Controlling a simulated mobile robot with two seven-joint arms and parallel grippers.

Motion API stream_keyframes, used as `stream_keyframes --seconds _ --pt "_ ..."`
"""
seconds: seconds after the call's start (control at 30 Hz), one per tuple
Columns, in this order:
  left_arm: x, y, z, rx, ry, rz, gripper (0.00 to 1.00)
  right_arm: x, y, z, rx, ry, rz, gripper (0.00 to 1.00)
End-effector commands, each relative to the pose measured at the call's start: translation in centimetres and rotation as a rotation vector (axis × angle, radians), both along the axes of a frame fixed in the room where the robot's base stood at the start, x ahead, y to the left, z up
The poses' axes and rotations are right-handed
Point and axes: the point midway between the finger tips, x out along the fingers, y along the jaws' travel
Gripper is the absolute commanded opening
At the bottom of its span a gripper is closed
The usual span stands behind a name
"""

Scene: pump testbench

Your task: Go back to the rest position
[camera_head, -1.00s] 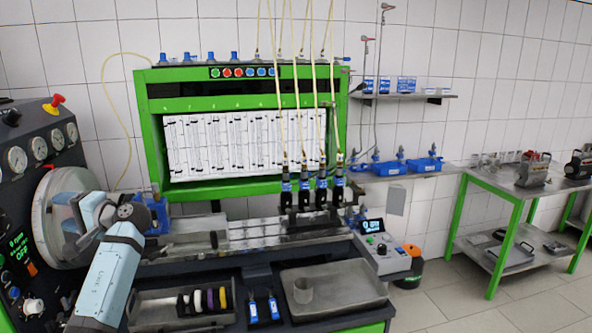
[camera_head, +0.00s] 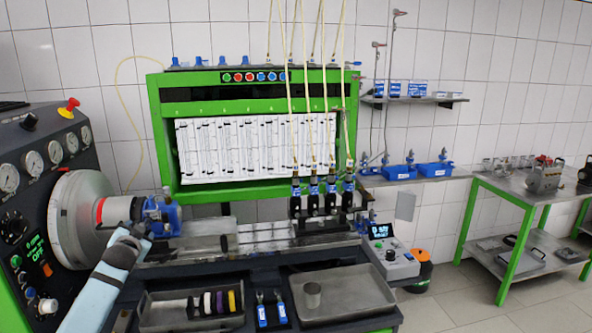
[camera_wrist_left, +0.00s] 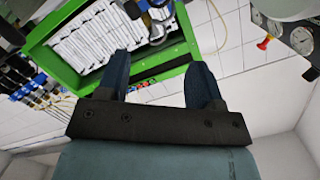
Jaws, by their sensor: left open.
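My left arm comes in from the lower left in the head view, in front of the bench and below the large round drive disc (camera_head: 78,218). Its gripper (camera_head: 137,232) is small and partly hard to make out there, just below the blue pump (camera_head: 163,215) beside the disc. In the left wrist view the two dark blue fingers of my left gripper (camera_wrist_left: 160,80) stand wide apart with nothing between them. The green frame (camera_wrist_left: 110,78) of the test panel and part of the blue and metal pump (camera_wrist_left: 155,22) show beyond the fingertips. My right gripper is in neither view.
The green test panel (camera_head: 156,120) rises behind the bench. Several blue-topped injectors (camera_head: 313,195) stand on the rail. A control box (camera_head: 395,262) stands at the bench's right. A green-legged table (camera_head: 527,196) is farther right.

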Motion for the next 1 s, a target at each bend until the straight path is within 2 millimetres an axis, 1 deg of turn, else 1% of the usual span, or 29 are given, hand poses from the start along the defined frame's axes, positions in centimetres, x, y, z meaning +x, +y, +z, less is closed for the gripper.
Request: stream_keyframes --seconds 0.1,0.17,0.2,0.37,0.47,0.5,0.57,0.6,0.67,0.7,0.77,0.8,0.87,0.9,0.97,1.0 --pt "0.6 -2.0 1.3 -0.184 -0.121 -0.101 0.6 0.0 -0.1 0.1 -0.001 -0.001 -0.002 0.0" --pt "0.7 -2.8 2.1 -0.279 -0.184 -0.148 0.6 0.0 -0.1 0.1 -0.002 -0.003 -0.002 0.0" --pt "-0.2 -3.7 -0.1 -0.28 -0.156 -0.154 0.6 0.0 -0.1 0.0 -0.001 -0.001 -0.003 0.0" --pt "-3.6 -6.6 -5.7 -0.291 -0.09 -0.182 0.6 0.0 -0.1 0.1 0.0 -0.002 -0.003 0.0" --pt "-6.3 -8.7 -9.5 -0.305 -0.046 -0.202 0.6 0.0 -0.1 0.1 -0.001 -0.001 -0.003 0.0" --pt "-7.7 -9.6 -11.1 -0.313 -0.026 -0.21 0.6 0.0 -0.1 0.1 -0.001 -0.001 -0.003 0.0" --pt "-10.0 -11.1 -13.7 -0.327 0.007 -0.225 0.6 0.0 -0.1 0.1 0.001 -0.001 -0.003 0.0" --pt "-11.9 -12.2 -15.5 -0.339 0.033 -0.235 0.6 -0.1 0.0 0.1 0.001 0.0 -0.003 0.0" --pt "-15.0 -14.0 -18.3 -0.36 0.072 -0.25 0.6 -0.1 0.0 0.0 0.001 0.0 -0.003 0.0" --pt "-17.3 -15.2 -20.0 -0.375 0.098 -0.26 0.6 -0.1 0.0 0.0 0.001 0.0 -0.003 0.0" --pt "-20.8 -17.0 -22.3 -0.399 0.138 -0.272 0.6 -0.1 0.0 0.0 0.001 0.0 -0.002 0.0" --pt "-23.3 -18.1 -23.7 -0.418 0.165 -0.279 0.6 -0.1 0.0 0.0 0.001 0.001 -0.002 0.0" --pt "-27.0 -19.8 -25.5 -0.446 0.203 -0.289 0.6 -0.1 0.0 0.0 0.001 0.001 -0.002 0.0" --pt "-29.5 -20.8 -26.5 -0.466 0.228 -0.294 0.6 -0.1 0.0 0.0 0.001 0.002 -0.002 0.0" --pt "-33.3 -22.3 -27.7 -0.496 0.265 -0.298 0.6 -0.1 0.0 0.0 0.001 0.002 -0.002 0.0" --pt "-35.7 -23.2 -28.3 -0.516 0.288 -0.299 0.6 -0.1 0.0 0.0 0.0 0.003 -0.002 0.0"
